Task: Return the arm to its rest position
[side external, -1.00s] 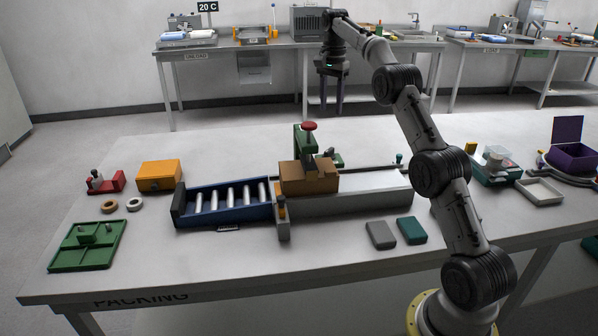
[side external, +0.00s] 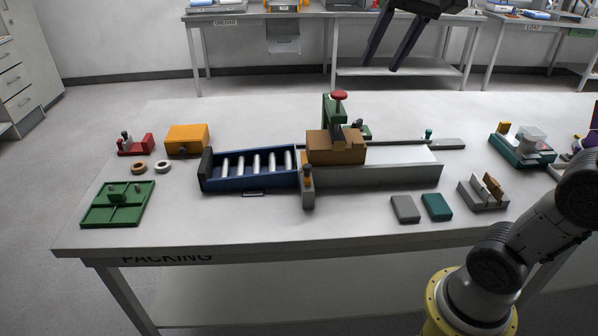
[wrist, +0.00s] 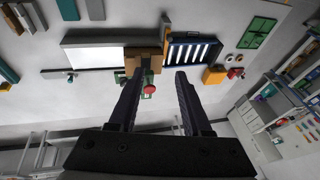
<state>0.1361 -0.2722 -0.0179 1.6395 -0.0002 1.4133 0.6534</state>
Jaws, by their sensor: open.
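My gripper (side external: 381,66) is at the top of the side external view, high above the far side of the packing table (side external: 240,225). Its two dark fingers are apart and point down and slightly left, with nothing between them. In the wrist view, my gripper (wrist: 159,72) also shows spread, empty fingers, with the table beyond them. Part of my arm lies outside the right and top edges of the side external view.
The table holds a blue roller tray (side external: 222,184), a brown box (side external: 336,150) beside a green press with a red knob (side external: 339,95), an orange box (side external: 187,139), and a green tray (side external: 117,215). Other benches stand behind. The air around my gripper looks clear.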

